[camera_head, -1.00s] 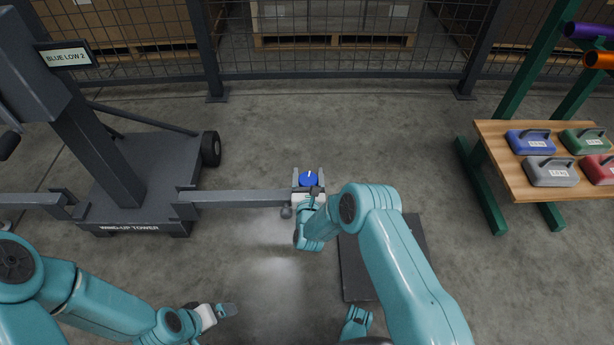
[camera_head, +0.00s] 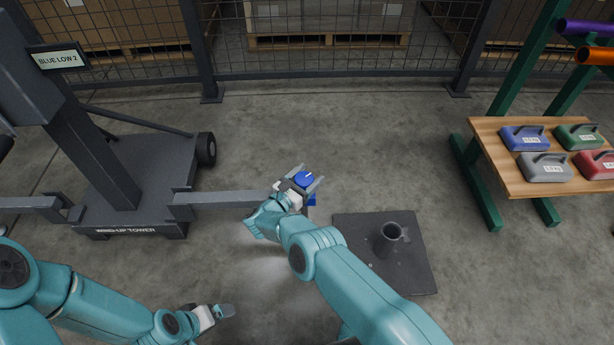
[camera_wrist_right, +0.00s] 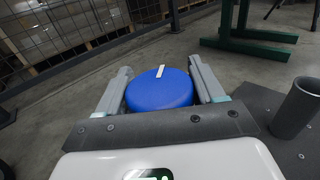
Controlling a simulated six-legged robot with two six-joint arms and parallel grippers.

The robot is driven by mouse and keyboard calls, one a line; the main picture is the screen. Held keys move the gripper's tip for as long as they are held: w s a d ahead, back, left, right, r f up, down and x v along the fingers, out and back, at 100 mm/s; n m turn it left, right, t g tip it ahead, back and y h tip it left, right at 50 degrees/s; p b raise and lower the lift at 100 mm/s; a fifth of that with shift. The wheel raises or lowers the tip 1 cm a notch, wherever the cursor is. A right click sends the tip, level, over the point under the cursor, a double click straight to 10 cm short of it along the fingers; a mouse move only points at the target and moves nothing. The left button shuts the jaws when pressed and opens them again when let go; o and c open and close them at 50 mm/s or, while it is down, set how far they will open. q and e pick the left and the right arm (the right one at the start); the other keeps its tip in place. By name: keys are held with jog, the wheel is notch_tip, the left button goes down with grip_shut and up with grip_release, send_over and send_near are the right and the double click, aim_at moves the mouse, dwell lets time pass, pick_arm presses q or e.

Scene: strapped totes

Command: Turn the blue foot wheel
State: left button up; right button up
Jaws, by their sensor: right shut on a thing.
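The blue foot wheel (camera_head: 303,179) is a round blue knob with a white mark, at the end of the tower's long low grey outrigger beam (camera_head: 232,198). My right gripper (camera_head: 310,174) is shut on it, one finger on each side. The right wrist view shows the wheel (camera_wrist_right: 160,90) between the two grey fingers, its white mark pointing up and slightly right. A blue part (camera_head: 311,199) shows just beneath the gripper. My left gripper (camera_head: 223,311) hangs apart, low over the floor; its finger gap cannot be made out. The wheel's underside is hidden.
The wind-up tower (camera_head: 125,175) stands at left with a "BLUE LOW 2" sign (camera_head: 57,58). A dark floor plate with a tube (camera_head: 410,270) lies right of my arm. A wooden bench (camera_head: 500,155) with labelled weights is at right. A mesh fence closes the back.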

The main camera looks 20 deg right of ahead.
jog(key=shift+r, duration=0.1)
dwell(0.6)
jog(key=o, duration=1)
jog(key=shift+m+g, duration=0.3)
jog(key=shift+g, duration=0.1)
jog(key=shift+c, duration=0.2)
jog(key=shift+s+a, duration=0.1)
